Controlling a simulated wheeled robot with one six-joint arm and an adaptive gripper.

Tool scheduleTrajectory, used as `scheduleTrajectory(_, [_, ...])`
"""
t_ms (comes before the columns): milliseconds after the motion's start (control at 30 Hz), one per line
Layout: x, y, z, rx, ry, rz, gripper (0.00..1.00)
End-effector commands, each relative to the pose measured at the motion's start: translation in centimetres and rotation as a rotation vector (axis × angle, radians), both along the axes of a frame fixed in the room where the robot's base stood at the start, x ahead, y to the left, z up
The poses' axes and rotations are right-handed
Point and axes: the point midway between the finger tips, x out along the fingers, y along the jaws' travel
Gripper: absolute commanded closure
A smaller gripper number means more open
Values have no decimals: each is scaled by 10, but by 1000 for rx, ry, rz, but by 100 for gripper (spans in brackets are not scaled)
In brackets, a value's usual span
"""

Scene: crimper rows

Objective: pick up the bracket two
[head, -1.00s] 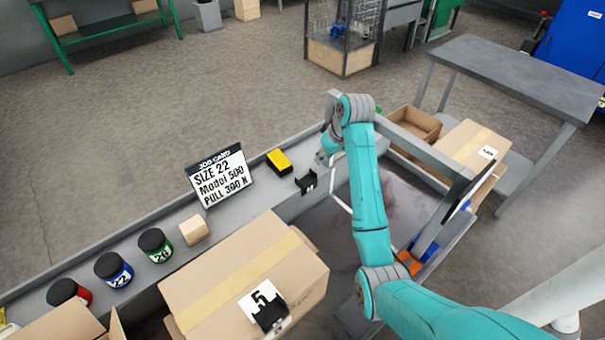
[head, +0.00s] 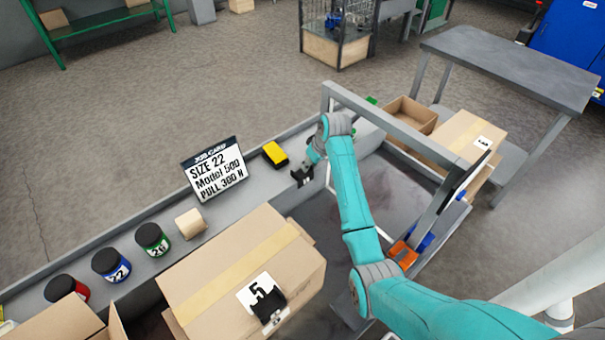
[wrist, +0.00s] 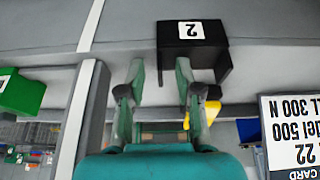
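Bracket two is a small black bracket (head: 302,176) on the grey bench, in front of the yellow item. In the wrist view the bracket (wrist: 205,53) shows a white label with a 2, upside down, at the top centre-right. My gripper (wrist: 157,80) is open and empty, its fingers pointing toward the bracket. The right finger overlaps the bracket's near part in the picture; the left finger lies off to its left. I cannot tell whether they touch. In the head view my gripper (head: 311,160) is right beside the bracket, its fingers mostly hidden.
A yellow item (head: 275,153) lies just behind the bracket. A job card sign (head: 213,172) stands to the left, with a wooden block (head: 190,223) and several jars beyond. A large box (head: 240,270) is in front. A grey frame (head: 400,125) rises at right.

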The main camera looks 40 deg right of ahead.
Motion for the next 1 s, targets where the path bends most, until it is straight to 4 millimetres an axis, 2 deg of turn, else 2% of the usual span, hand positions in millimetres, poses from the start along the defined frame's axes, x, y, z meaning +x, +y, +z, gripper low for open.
scheduleTrajectory(133, [0, 0, 0, 0, 0, 0, 66])
scheduleTrajectory(167, [0, 0, 0, 0, 0, 0, 68])
scheduleTrajectory(200, [0, 0, 0, 0, 0, 0, 78])
scheduleTrajectory(300, [0, 0, 0, 0, 0, 0, 100])
scheduleTrajectory(733, [0, 0, 4, -1, -2, 0, 100])
scheduleTrajectory(867, [1, 0, 19, -1, -3, 1, 100])
scheduleTrajectory(1000, [1, 0, 47, -2, -5, 1, 100])
